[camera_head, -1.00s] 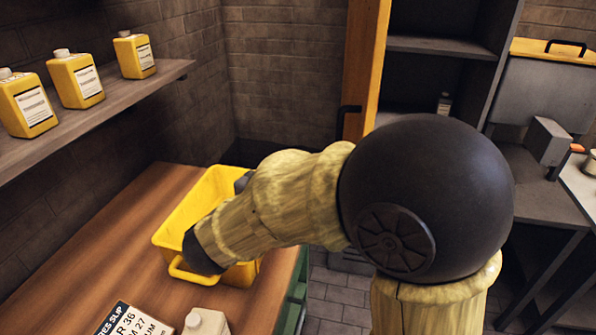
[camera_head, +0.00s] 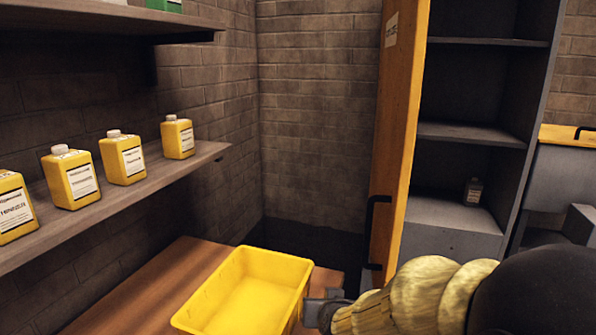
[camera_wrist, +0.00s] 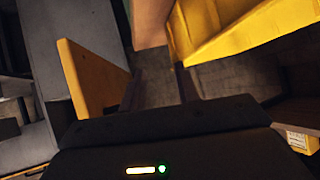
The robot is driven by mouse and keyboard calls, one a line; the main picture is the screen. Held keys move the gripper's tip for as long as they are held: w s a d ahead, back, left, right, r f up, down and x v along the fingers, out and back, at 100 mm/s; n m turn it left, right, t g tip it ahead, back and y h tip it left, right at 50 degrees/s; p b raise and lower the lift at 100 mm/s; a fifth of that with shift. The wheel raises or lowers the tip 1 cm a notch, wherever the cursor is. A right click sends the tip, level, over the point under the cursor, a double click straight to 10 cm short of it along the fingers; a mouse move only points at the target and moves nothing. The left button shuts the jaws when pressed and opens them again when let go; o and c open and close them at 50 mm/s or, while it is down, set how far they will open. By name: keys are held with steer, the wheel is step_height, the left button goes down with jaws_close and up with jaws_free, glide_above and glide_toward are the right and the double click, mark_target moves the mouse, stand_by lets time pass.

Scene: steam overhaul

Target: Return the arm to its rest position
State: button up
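My arm (camera_head: 425,300) enters the head view from the lower right.
The yellow bin (camera_head: 300,268) stands on the wooden bench (camera_head: 130,290) and also fills the wrist view's upper right (camera_wrist: 225,30). A wall shelf (camera_head: 60,222) holds several yellow bottles. An open orange cabinet door (camera_head: 395,150) and grey shelving (camera_head: 470,135) stand behind.

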steer(key=s+d+f+g+h, duration=0.1)
steer(key=s+d+f+g, duration=0.35)
steer(key=s, duration=0.25)
steer(key=s+d+f+g, duration=0.4)
steer(key=s+d, duration=0.1)
steer(key=s, duration=0.3)
steer(key=w+p+v, duration=0.3)
steer(key=p+v, duration=1.1)
steer(key=p, duration=0.1)
steer(key=shift+w+r, duration=0.2)
steer(key=shift+r, duration=0.25)
